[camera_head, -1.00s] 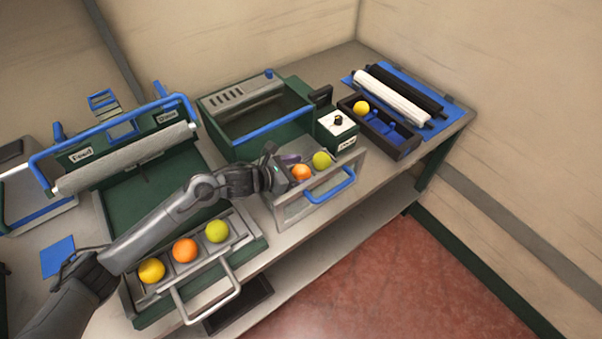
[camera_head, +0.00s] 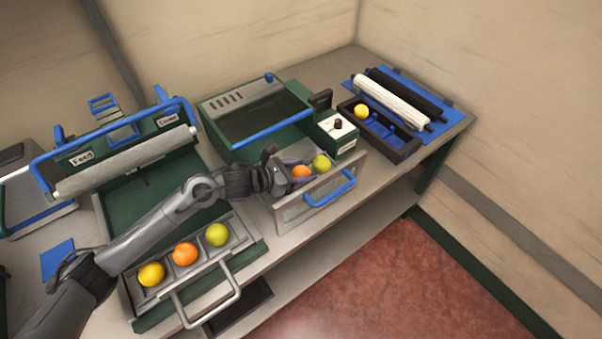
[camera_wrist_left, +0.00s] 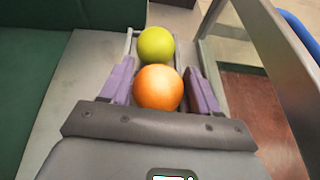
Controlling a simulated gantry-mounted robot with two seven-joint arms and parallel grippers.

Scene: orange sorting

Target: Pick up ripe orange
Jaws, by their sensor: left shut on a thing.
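An orange fruit (camera_head: 301,172), the ripe orange, sits in the pulled-out tray with the blue handle (camera_head: 336,190) at the middle of the bench. A yellow-green fruit (camera_head: 321,162) is right beside it. My left gripper (camera_head: 296,170) reaches into this tray and is shut on the orange. In the left wrist view the orange (camera_wrist_left: 158,88) is between the purple fingers (camera_wrist_left: 160,92), with the green fruit (camera_wrist_left: 156,46) just beyond it. The orange appears still down in the tray. My right gripper is not in view.
A nearer tray with a grey handle (camera_head: 212,310) holds a yellow (camera_head: 151,274), an orange (camera_head: 185,253) and a green fruit (camera_head: 217,235). A dark box (camera_head: 404,150) at the right holds a yellow fruit (camera_head: 361,111). A control box with a knob (camera_head: 337,131) stands behind the tray.

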